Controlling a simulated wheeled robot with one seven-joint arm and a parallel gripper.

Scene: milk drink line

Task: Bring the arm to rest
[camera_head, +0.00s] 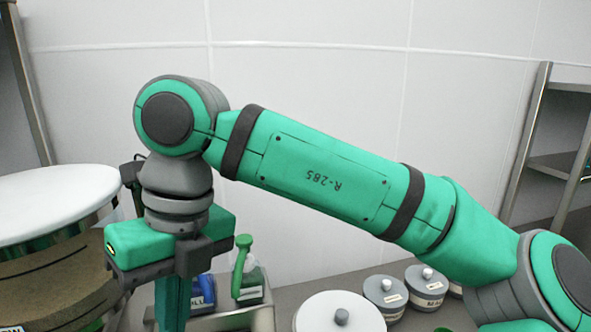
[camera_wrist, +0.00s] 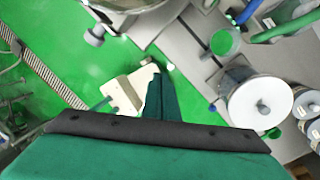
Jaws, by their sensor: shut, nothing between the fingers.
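My arm spans the head view from the lower right to an elbow-like joint at upper left, then drops to my gripper (camera_head: 172,300). The gripper points down, and its tips are cut off by the bottom edge. In the wrist view my gripper (camera_wrist: 160,88) shows its dark green fingers together, with nothing held between them. A green floor and a pale flat object (camera_wrist: 132,88) show beyond the fingertips, apparently well below them.
A large drum with a white top (camera_head: 55,205) stands close left of my gripper. A metal shelf (camera_head: 560,165) is at far right.

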